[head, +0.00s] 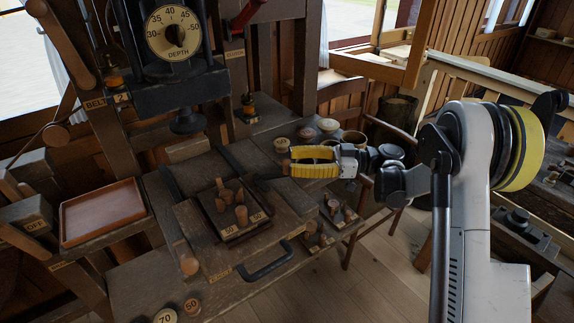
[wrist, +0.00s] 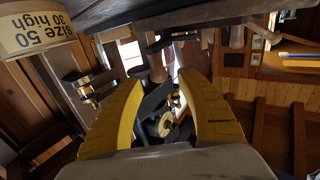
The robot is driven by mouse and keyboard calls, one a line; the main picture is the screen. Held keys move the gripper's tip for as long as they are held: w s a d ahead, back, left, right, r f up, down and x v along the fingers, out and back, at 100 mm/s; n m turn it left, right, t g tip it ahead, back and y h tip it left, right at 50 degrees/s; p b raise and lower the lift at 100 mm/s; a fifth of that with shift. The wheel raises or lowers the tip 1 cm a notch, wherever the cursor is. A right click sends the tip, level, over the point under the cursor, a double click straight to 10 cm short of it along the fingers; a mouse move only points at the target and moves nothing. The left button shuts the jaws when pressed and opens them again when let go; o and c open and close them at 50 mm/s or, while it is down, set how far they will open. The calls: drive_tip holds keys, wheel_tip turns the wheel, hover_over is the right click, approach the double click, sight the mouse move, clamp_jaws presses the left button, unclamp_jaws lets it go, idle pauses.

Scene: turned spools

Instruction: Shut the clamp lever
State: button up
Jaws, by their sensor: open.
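My gripper (head: 297,161) is open and empty, with its yellow fingers pointing left above the right side of the workbench. In the wrist view the two fingers (wrist: 158,78) are spread apart. A wooden-ended handle (wrist: 157,66) shows beyond and between them, with no visible contact. In the head view a bar with a round wooden knob (head: 188,263) lies along the left side of the sliding board. I cannot tell for certain which handle is the clamp lever. A small label (head: 62,265) at lower left is too blurred to read.
A dark tray (head: 222,232) with several wooden spools sits on the board. A depth dial (head: 173,32) stands above at the back. An empty reddish tray (head: 102,212) is at left. Small round pots (head: 328,126) stand close behind my gripper. A red handle (head: 247,16) is above.

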drive_tip(key=shift+a, duration=1.2)
clamp_jaws()
